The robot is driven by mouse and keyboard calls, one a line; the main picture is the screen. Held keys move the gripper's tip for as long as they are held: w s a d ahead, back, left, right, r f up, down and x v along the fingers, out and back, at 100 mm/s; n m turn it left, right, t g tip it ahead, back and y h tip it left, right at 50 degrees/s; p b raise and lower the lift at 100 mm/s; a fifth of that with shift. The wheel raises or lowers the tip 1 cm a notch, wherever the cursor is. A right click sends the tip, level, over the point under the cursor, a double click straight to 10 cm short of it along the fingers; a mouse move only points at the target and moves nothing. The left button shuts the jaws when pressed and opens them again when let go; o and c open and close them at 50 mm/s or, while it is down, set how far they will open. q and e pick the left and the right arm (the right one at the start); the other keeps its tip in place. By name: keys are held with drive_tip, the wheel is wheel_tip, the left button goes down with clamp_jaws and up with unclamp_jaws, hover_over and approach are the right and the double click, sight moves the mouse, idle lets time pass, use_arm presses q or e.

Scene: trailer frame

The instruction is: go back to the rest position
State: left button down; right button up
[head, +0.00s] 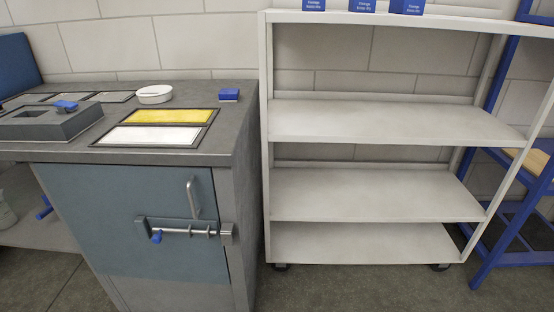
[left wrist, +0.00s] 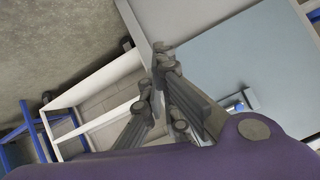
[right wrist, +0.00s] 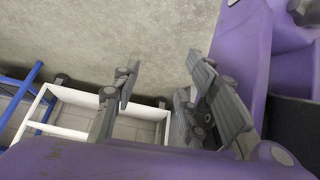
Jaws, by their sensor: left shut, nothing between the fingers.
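Neither gripper shows in the head view. My left gripper (left wrist: 155,74) is in the left wrist view, shut with nothing between its fingers. Behind it are the blue-grey cabinet door and a white shelf frame, both apart from it. My right gripper (right wrist: 163,67) is in the right wrist view, its fingers wide apart and empty, over bare grey floor. Purple parts of my own body fill the right side and bottom of that view.
A white shelf cart (head: 370,190) with empty lower shelves and blue boxes (head: 362,6) on top stands right of a cabinet (head: 130,220) with a bolt latch (head: 185,230). The grey worktop (head: 225,100) holds yellow and white panels. A blue ladder-like frame (head: 500,220) stands far right.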

use_arm(q)
drive_tip(key=s+f+n+g, duration=0.1)
drive_tip(key=s+f+g, duration=0.2)
drive_tip(key=s, duration=0.9)
drive_tip(key=s+f+n+g, duration=0.2)
drive_tip(key=s+f, duration=0.1)
drive_tip(key=s, duration=1)
drive_tip(key=w+r+t+p, duration=0.1)
drive_tip(key=w+r+p, duration=0.2)
drive_tip(key=r+p, duration=1.1)
drive_tip(key=w+d+r+t+h+p, duration=0.1)
drive_tip(key=w+r+p, duration=0.2)
drive_tip(key=r+p, duration=1.2)
drive_tip(key=shift+w+p, duration=0.3)
drive_tip(key=shift+p, duration=0.65)
use_arm(e)
drive_tip(key=w+r+t, duration=0.1)
drive_tip(key=w+r, duration=0.2)
drive_tip(key=r, duration=1.1)
drive_tip(key=w+a+r+t, duration=0.1)
drive_tip(key=w+r, duration=0.2)
drive_tip(key=r, duration=1.2)
drive_tip(key=shift+w, duration=0.2)
